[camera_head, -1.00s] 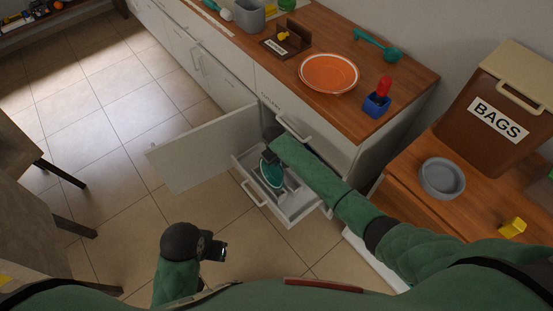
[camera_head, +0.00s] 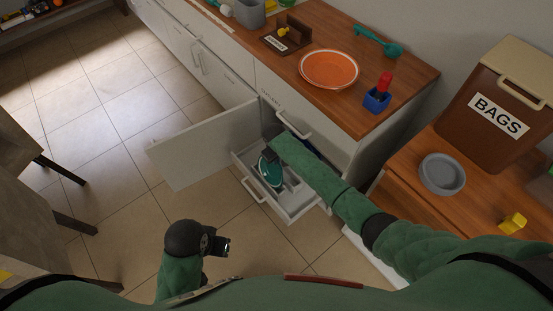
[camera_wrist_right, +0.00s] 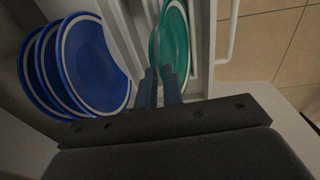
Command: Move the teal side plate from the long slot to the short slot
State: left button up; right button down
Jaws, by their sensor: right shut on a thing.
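The teal side plate (camera_head: 269,174) stands on edge in the open drawer (camera_head: 292,210), in a slot between light dividers. It also shows in the right wrist view (camera_wrist_right: 176,40). My right gripper (camera_head: 270,158) reaches down into the drawer. In the right wrist view its fingers (camera_wrist_right: 163,80) are shut on the near edge of the teal plate. Which slot the plate stands in is hard to tell. My left gripper (camera_head: 222,247) hangs away from the drawer, over the floor, and its jaw gap is unclear.
Several blue plates (camera_wrist_right: 85,62) stand left of the teal plate in the wrist view. An open cabinet door (camera_head: 200,148) is left of the drawer. An orange plate (camera_head: 329,70) and a blue holder (camera_head: 377,101) sit on the counter (camera_head: 345,118) above.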

jog(key=shift+s+f, duration=0.25)
jog(key=shift+f, duration=0.15)
jog(key=c, duration=1.7)
grip_release()
jog(key=shift+o, duration=1.2)
jog(key=shift+w+f, duration=0.1)
jog(key=o, duration=0.6)
jog(key=shift+w+r, duration=0.1)
jog(key=shift+r, duration=0.15)
jog(key=shift+r, duration=0.1)
